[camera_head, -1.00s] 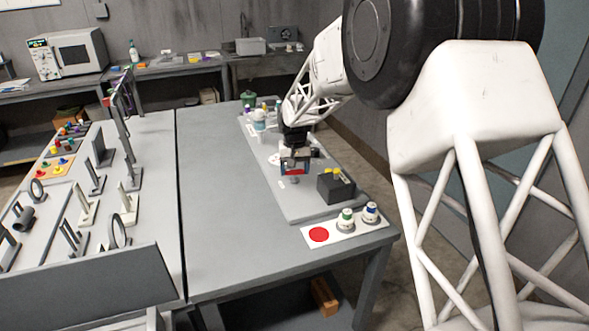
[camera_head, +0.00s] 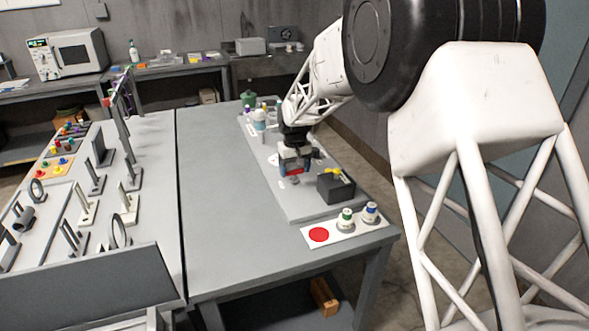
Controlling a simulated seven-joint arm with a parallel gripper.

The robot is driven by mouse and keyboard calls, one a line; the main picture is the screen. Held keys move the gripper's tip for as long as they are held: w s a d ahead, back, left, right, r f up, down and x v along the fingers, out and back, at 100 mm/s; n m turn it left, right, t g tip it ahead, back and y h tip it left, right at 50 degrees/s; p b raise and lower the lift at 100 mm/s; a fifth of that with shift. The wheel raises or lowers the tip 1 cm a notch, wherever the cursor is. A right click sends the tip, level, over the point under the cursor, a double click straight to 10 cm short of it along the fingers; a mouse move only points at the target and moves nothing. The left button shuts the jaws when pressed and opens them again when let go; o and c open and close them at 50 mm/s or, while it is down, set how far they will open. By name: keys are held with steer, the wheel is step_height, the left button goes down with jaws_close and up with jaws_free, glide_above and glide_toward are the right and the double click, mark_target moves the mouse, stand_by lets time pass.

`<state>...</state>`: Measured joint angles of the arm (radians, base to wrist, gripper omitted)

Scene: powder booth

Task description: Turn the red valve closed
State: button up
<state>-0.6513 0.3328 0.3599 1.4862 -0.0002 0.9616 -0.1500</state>
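The red valve (camera_head: 295,171) is a small red shape on the grey board (camera_head: 300,207) at the right of the table. My gripper (camera_head: 294,168) points down over it from above and hides most of it. The fingers are at the valve, but they are small and dark in this view. I cannot tell whether they touch it or how far apart they are.
A black box with yellow parts (camera_head: 336,188) stands close to the right of my gripper. A white card with a red disc (camera_head: 318,235) and two small jars (camera_head: 346,219) are at the near edge. Bottles (camera_head: 259,119) stand behind. The table's left half (camera_head: 220,190) is clear.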

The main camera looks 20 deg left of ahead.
mark_target(295, 170)
steer(key=o, duration=0.3)
steer(key=shift+o, duration=0.2)
steer(key=shift+r, duration=0.15)
steer(key=shift+r, duration=3.8)
